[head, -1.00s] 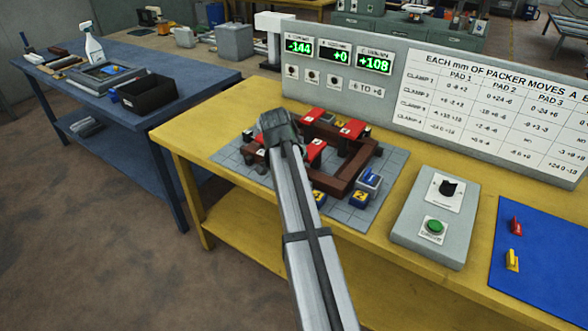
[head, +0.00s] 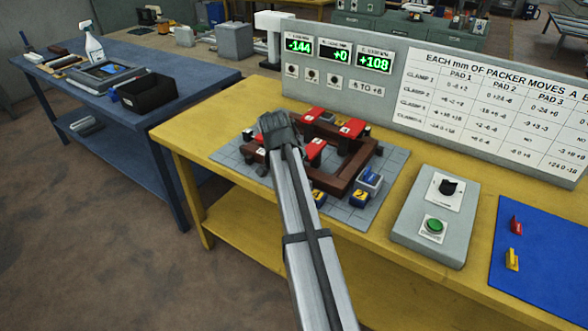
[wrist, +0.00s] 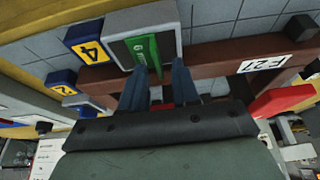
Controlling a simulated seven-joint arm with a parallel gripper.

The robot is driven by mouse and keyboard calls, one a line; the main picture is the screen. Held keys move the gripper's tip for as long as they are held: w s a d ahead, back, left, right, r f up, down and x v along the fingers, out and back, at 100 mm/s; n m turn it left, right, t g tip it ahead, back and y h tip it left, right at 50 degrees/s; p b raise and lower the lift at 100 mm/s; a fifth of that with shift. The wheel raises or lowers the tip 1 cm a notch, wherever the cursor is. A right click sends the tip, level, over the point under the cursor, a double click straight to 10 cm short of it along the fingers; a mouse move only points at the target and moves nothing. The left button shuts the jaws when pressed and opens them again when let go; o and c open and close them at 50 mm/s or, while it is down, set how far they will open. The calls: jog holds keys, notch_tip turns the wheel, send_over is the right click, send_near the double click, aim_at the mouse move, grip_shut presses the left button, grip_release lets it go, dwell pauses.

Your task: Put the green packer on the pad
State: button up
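The green packer (wrist: 146,48) lies on the dark top of a light grey block, the pad (wrist: 116,24), in the wrist view. My gripper (wrist: 158,70) is at the packer's near end. Its two blue-grey fingers stand on either side of the packer's narrow green tab, with gaps visible, so it looks open. In the head view my gripper (head: 277,130) is over the left part of the brown frame (head: 345,187); its fingertips, the packer and that pad are hidden behind my arm.
Blue blocks numbered 4 (wrist: 88,40) and 2 (wrist: 62,82) sit beside the pad. Red clamps (head: 352,127) stand on the frame. A red packer (head: 516,226) and a yellow packer (head: 512,260) lie on the blue mat (head: 550,275). A grey box has a green button (head: 434,226).

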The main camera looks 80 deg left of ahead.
jog(key=shift+r, duration=0.15)
jog(key=v, duration=1.2)
